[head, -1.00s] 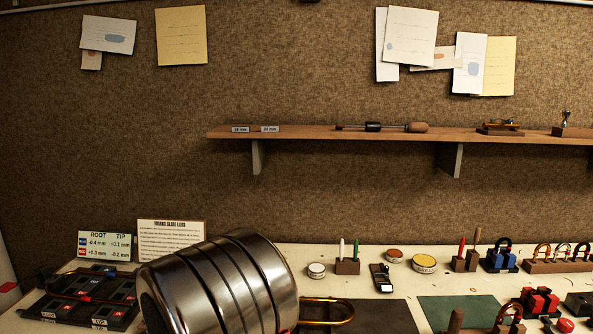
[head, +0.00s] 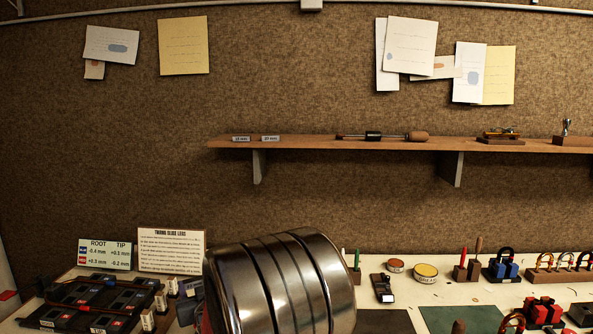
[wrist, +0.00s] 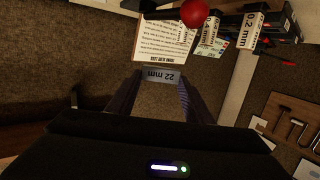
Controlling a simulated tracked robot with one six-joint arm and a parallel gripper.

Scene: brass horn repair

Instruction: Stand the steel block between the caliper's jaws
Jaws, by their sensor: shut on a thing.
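The steel block (wrist: 160,77), a small grey block with a "22 mm" label, is in the wrist view. My gripper (wrist: 157,84) is shut on it, with one dark finger at each side and the label facing the camera. The block is held up in front of a printed card.
A dark rack (head: 75,306) and small labelled blocks (head: 161,299) stand at bench left, near a printed card (head: 171,251). A shelf (head: 360,143) holds two labelled blocks and tools. Tins (head: 425,271) and padlock-shaped pieces (head: 503,264) stand at right.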

